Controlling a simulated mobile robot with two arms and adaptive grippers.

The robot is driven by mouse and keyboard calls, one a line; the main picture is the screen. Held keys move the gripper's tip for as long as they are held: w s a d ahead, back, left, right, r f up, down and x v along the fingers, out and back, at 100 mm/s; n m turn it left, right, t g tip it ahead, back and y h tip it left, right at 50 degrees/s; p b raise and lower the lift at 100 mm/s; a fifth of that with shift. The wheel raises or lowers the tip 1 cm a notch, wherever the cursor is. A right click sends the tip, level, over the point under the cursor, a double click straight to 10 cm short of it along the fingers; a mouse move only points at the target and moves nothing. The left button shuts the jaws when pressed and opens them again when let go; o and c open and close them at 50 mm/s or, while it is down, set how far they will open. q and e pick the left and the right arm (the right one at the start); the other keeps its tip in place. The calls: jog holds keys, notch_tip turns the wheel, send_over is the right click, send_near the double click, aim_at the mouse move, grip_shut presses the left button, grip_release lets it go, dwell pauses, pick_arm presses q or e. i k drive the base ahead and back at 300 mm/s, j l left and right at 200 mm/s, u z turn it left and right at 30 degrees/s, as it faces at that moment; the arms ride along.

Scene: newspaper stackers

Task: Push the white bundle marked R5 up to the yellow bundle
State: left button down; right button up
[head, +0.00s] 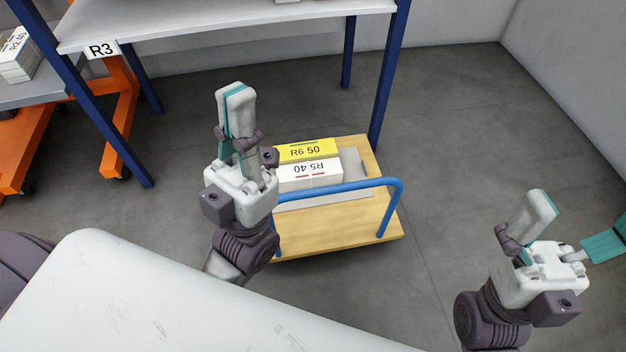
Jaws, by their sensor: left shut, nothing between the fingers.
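The white bundle marked R5 40 (310,177) lies on a wooden cart (345,222), its label upside down in the head view. The yellow bundle marked R6 50 (306,150) lies directly behind it. I see no clear gap between the two, but cannot tell whether they touch. My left gripper (236,97) is shut and empty, pointing up, just left of the bundles. It hides their left ends and part of the cart. My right gripper (580,218) is open and empty at the right edge, well away from the cart.
A blue handle (345,187) rises at the cart's near side, in front of the white bundle. A grey sheet (352,165) lies under the bundles. The floor right of the cart is clear.

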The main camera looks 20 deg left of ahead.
aim_at(292, 177)
jog(key=j+z, duration=0.25)
jog(key=j, duration=0.2)
jog(key=k+j+z, duration=0.1)
jog(key=j+z, duration=0.15)
jog(key=j, duration=0.2)
jog(key=k+j+z, duration=0.1)
jog(key=j+z, duration=0.15)
jog(key=j, duration=0.15)
jog(key=k+j+z, duration=0.25)
jog(key=j, duration=0.2)
jog(key=i, duration=0.1)
